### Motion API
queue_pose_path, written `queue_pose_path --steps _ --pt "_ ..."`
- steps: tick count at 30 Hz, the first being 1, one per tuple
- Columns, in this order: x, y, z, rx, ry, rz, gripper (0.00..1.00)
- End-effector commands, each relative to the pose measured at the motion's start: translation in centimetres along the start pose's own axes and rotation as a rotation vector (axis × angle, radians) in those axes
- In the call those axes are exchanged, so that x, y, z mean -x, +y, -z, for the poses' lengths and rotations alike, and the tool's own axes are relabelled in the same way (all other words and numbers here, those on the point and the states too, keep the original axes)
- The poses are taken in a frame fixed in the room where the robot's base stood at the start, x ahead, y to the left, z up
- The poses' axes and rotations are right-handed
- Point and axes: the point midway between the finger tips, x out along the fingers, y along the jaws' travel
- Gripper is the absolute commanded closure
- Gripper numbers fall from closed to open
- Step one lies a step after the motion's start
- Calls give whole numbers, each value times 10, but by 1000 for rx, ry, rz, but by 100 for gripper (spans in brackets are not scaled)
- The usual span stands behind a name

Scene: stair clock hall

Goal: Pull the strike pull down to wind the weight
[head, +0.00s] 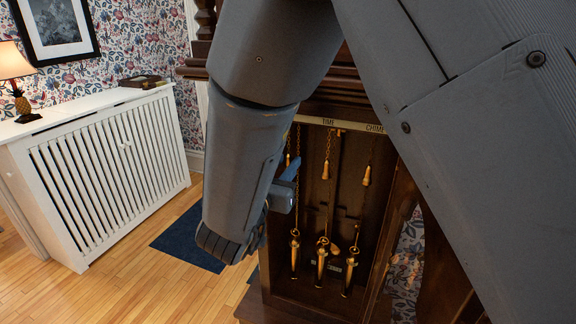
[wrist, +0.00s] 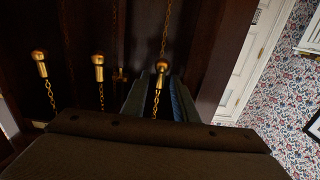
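Three small brass pulls hang on chains in the dark clock case. The leftmost, which I take as the strike pull (head: 288,158), shows just above my gripper (head: 285,188) in the head view; my arm hides any label over it. In the wrist view the strike pull (wrist: 161,67) is the rightmost. There my gripper's (wrist: 159,88) two fingers stand apart on either side of it and its chain, with gaps visible. The time pull (head: 326,170) and chime pull (head: 367,175) hang to the right. My arm covers much of the case's left side.
Brass weights (head: 321,262) hang lower in the case, close below my gripper. The case's side frame (wrist: 226,60) stands near the fingers. A white radiator cover (head: 110,165) with a lamp (head: 14,78) stands at left. Wooden floor and a blue mat (head: 190,240) lie between.

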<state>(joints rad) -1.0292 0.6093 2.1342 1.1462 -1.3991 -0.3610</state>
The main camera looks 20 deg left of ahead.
Motion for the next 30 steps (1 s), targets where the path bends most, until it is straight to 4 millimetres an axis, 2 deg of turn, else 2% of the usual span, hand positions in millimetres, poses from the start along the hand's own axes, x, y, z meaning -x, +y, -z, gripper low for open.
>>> queue_pose_path --steps 2,7,16,30 --pt "0 0 0 0 0 0 73" --pt "0 0 0 0 0 0 100" --pt "0 0 -3 1 0 1 100" --pt "1 0 -35 2 -5 1 100"
